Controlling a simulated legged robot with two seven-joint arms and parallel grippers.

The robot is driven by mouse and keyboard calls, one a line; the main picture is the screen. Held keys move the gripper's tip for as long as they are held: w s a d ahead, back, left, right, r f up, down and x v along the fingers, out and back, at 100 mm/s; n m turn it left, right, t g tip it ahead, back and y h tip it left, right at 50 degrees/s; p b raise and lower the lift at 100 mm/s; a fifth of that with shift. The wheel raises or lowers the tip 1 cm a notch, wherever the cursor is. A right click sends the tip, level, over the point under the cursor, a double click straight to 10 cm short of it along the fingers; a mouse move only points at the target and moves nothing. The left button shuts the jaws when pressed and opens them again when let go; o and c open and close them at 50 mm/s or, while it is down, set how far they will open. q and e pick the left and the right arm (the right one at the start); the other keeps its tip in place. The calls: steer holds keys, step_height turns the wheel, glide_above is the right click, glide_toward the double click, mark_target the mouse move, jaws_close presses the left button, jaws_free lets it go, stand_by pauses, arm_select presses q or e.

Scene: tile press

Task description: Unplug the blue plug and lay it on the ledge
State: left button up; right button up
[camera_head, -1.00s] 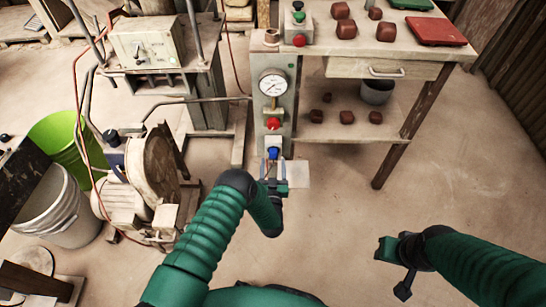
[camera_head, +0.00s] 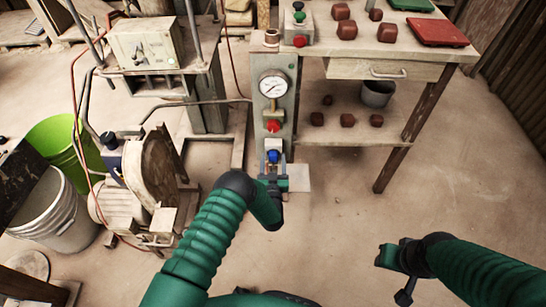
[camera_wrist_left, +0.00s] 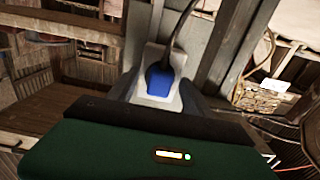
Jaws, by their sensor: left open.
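The blue plug (camera_head: 273,156) sits in a pale socket low on the grey post (camera_head: 284,95). In the left wrist view the plug (camera_wrist_left: 160,82) is in the white socket (camera_wrist_left: 178,56), with a dark cord rising from it. My left gripper (camera_head: 273,170) is open just in front of the plug. Its dark fingers stand one on each side of the plug in the left wrist view; contact cannot be told. A pale flat ledge (camera_head: 299,178) shows right of the gripper, partly hidden by it. My right gripper (camera_head: 388,256) is at the lower right, away from the post; its jaws are unclear.
A red knob (camera_head: 273,126) and a gauge (camera_head: 273,85) are on the post above the plug. A wooden table (camera_head: 455,52) with a drawer stands right of it. A motor machine (camera_head: 145,180) and buckets (camera_head: 55,210) stand left. The floor at right is clear.

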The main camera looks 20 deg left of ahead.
stand_by(0.4)
arm_select(q)
jaws_close()
steer(key=shift+s, duration=0.1)
stand_by(0.3)
steer(key=shift+p+v, duration=0.95)
steer(key=shift+v, duration=0.35)
steer(key=shift+p+v, duration=0.85)
steer(key=shift+v, duration=0.75)
